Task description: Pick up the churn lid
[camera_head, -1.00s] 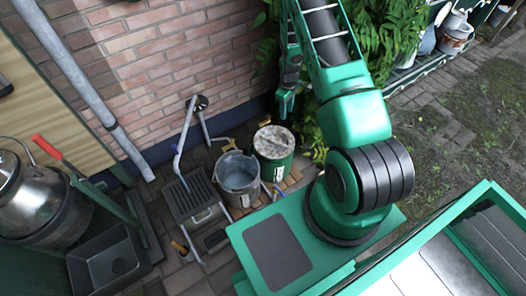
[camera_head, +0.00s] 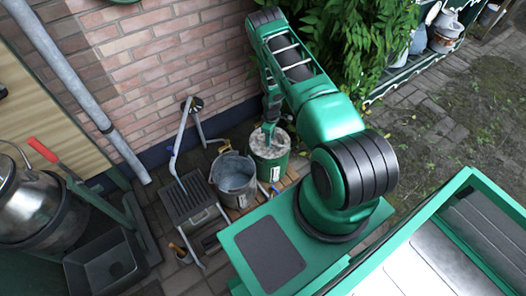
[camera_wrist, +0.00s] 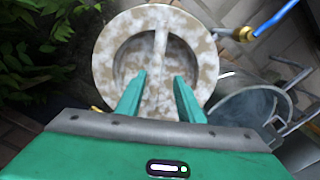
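A round, speckled white-and-brown lid (camera_head: 278,148) tops the green container (camera_head: 270,168) by the brick wall. In the wrist view the lid (camera_wrist: 107,62) has a raised rim, a recessed middle and a bar (camera_wrist: 160,45) across it. My gripper (camera_wrist: 160,75) is over the lid, its two green fingers apart, one on each side of the bar. In the head view my gripper (camera_head: 269,129) points down at the lid. I cannot tell whether the fingers touch it. The container body is hidden in the wrist view.
A grey metal bucket (camera_head: 236,175) stands close left of the green container. A slatted stand (camera_head: 186,199) is further left, with a large metal churn (camera_head: 32,205) beyond. Leaves (camera_head: 365,40) hang close on the right. The wall (camera_head: 160,65) is behind.

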